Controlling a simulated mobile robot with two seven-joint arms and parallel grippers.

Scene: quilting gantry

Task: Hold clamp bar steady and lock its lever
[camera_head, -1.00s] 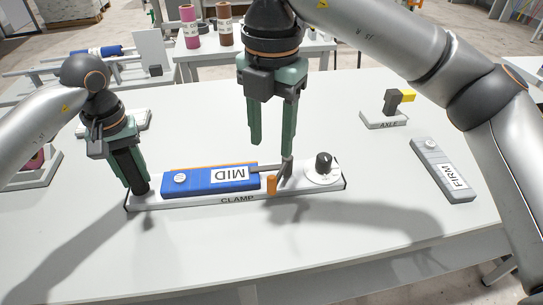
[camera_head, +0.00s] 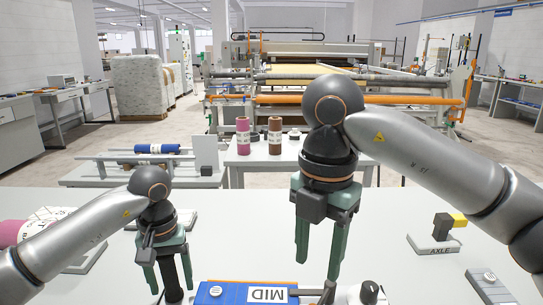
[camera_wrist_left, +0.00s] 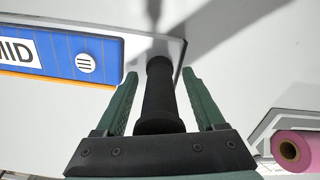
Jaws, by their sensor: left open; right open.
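The blue clamp bar (camera_head: 228,293), with an upside-down MID label, lies at the bottom edge of the head view, partly cut off. It also shows at the left of the left wrist view (camera_wrist_left: 60,50). My left gripper (camera_head: 172,284) is open, its fingers on either side of a black upright handle (camera_wrist_left: 158,95) beside the bar's end, with gaps on both sides. My right gripper (camera_head: 318,270) is open and points down above the bar's right end. The grey lever (camera_head: 328,293) there is mostly cut off. A black knob (camera_head: 370,291) stands to its right.
An axle stand (camera_head: 434,243) with a yellow-tipped block and a grey bar (camera_head: 487,284) lie on the right of the table. A pink roll (camera_head: 14,232) sits at the left. Thread spools (camera_head: 243,137) stand on a table behind. The table's middle back is clear.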

